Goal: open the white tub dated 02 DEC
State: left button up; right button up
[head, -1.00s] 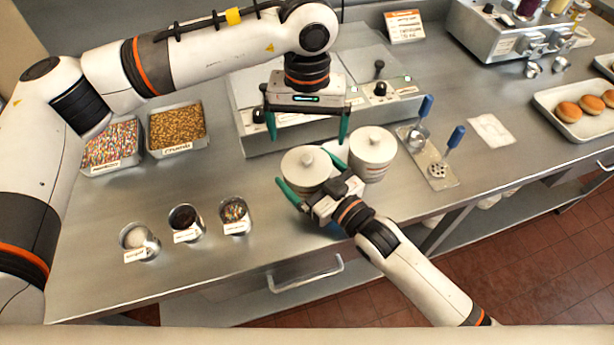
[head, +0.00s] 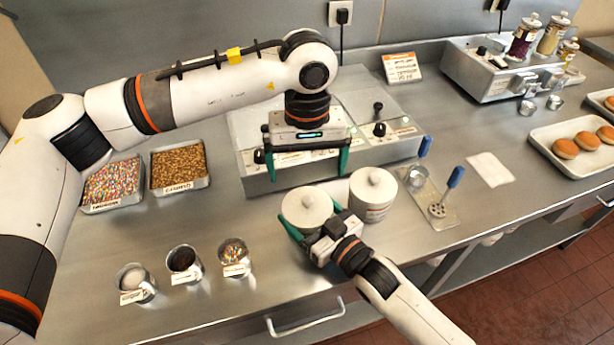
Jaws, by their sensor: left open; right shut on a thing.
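Two white lidded tubs stand side by side on the steel counter: a left tub (head: 305,203) and a right tub (head: 373,193). Both lids with their knobs are on. The date labels cannot be read from here, so I cannot tell which is dated 02 DEC. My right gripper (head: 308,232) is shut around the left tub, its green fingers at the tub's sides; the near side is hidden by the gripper. My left gripper (head: 308,162) is open and empty, fingers pointing down, above and behind the left tub, apart from its lid.
A steel glaze machine (head: 400,138) stands behind the tubs. Left are a sprinkle tray (head: 112,182), a crumb tray (head: 180,167) and several small cups (head: 183,262). Right are blue-handled tools (head: 446,190) on a rest, a white cloth (head: 490,169) and a doughnut tray (head: 560,127).

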aim_at(307, 198)
pick_arm(q)
notch_tip(307, 198, down, 9)
jog(key=n, duration=0.5)
jog(key=shift+f, duration=0.1)
dwell(0.4)
jog(key=c, duration=0.9)
jog(key=shift+o, duration=0.2)
jog(key=shift+r, duration=0.2)
jog(key=shift+r, duration=1)
